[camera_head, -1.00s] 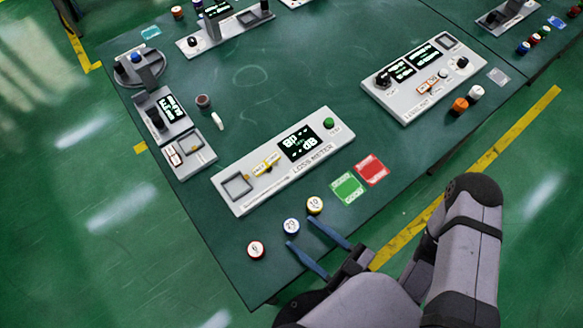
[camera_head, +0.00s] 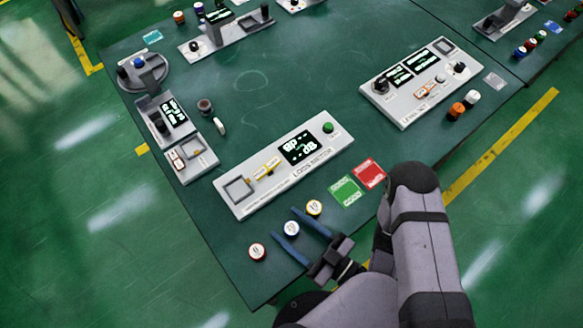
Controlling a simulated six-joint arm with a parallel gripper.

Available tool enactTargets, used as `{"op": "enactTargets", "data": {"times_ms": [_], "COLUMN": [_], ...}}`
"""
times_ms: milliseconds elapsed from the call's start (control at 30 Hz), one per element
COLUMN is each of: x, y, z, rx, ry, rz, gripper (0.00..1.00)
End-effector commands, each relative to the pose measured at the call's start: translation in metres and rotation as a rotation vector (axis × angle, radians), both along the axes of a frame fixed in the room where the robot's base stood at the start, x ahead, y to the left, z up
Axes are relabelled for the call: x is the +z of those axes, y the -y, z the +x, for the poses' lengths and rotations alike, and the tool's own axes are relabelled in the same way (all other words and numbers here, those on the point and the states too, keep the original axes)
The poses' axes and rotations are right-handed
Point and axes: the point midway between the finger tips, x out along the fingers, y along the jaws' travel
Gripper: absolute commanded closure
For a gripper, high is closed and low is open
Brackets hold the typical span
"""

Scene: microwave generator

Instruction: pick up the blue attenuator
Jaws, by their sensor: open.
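The blue attenuator (camera_head: 291,229), a small round piece with a white numbered top and blue rim, stands on the green table near its front edge. My gripper (camera_head: 289,227) is open. Its two blue fingers reach in from the lower right, and their tips lie on either side of the blue attenuator in the picture. I cannot tell their exact height or whether either finger touches it. A red-rimmed attenuator (camera_head: 257,252) stands to the left of the left finger. A yellow-rimmed one (camera_head: 314,208) stands close to the right finger, on its outer side.
The grey loss meter (camera_head: 290,163) lies just behind the attenuators. A green card (camera_head: 345,191) and a red card (camera_head: 370,172) lie to the right, near my arm. The table's front left corner (camera_head: 252,300) is bare. Other devices stand farther back.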

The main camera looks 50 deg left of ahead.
Motion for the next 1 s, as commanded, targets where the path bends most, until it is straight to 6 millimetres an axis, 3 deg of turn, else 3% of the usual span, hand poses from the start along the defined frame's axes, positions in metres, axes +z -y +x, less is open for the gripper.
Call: {"op": "enactTargets", "data": {"times_ms": [67, 267, 667, 1000], "x": [0.0, 0.0, 0.002, 0.022], "y": [0.0, 0.0, 0.0, 0.0], "z": [0.0, 0.0, 0.0, 0.0], "rx": [0.0, 0.0, 0.0, 0.0], "ry": [0.0, 0.0, 0.0, 0.0], "rz": [0.0, 0.0, 0.001, 0.001], "gripper": [0.47, 0.95, 0.97, 0.97]}}
